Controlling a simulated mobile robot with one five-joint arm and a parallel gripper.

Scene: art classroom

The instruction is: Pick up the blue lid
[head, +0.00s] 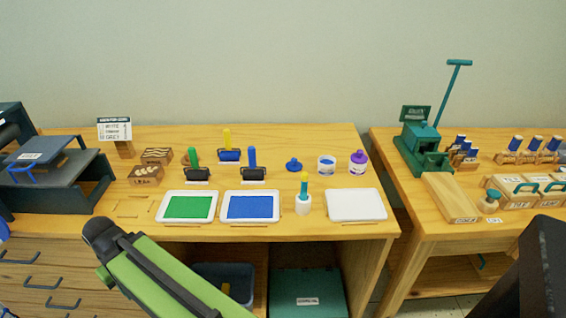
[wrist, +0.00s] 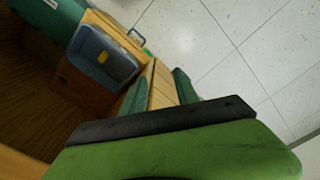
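The blue lid (head: 293,165) is a small round disc with a knob. It lies on the wooden table (head: 320,230) in the head view, behind the white glue-like pot with a yellow-topped teal stick (head: 303,197). Just right of the lid stands an open white jar with blue contents (head: 327,165). My gripper (wrist: 160,85) shows in the wrist view, its two green fingers apart with nothing between them. It points down toward the floor and drawer fronts, away from the lid. The lid is not in the wrist view.
A purple-lidded jar (head: 358,161) stands farther right. Rollers with blue (head: 252,159), green (head: 194,158) and yellow handles stand left of the lid. Green (head: 188,207) and blue (head: 250,207) ink trays and a white tray (head: 356,205) line the front. A blue-grey bin (wrist: 103,56) sits below.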

